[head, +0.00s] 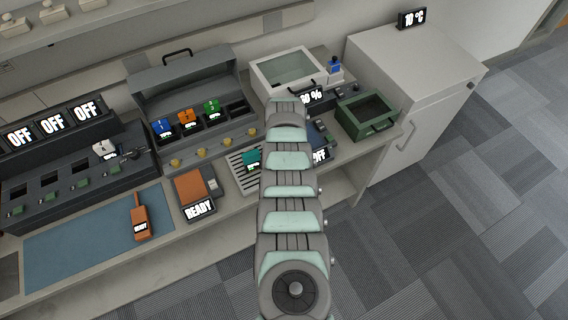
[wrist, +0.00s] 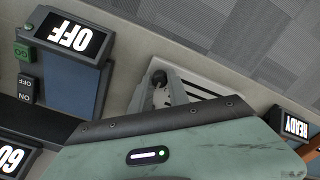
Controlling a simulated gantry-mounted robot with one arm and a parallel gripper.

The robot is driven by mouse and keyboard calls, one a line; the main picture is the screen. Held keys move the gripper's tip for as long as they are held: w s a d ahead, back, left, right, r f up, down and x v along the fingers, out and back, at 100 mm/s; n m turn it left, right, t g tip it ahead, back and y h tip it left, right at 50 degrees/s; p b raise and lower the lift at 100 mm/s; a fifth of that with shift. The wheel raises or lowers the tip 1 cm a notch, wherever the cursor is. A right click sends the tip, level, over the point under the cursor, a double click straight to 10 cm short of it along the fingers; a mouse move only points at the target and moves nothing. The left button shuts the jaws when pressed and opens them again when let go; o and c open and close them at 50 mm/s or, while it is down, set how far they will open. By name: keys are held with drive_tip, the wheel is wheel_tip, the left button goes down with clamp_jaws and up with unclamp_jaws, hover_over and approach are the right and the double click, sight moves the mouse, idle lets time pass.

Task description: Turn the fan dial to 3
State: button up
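I cannot make out a dial plainly marked as the fan's. In the wrist view, my gripper (wrist: 160,82) reaches down over the bench beside a pale slatted panel (wrist: 204,91). A small dark round piece (wrist: 159,77) shows at its fingertips. I cannot tell whether it is a knob between them or whether the fingers touch it. The slatted panel also shows in the head view (head: 239,174), left of my arm, which hides my gripper there. A dark unit with an OFF display (wrist: 75,36) stands beside the panel; that display partly shows in the head view (head: 320,156).
GO (wrist: 22,52) and ON/OFF buttons (wrist: 26,89) sit on the OFF unit. An orange-topped READY device (head: 194,186) lies left of the panel. A green bin (head: 366,117), white basin (head: 287,72) and grey toolbox (head: 187,100) stand nearby. The floor at right is clear.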

clamp_jaws()
drive_tip(key=shift+m, duration=0.3)
drive_tip(key=m, duration=0.3)
drive_tip(key=shift+m, duration=2.6)
drive_tip(key=o, duration=0.5)
unclamp_jaws()
drive_tip(key=shift+r, duration=0.1)
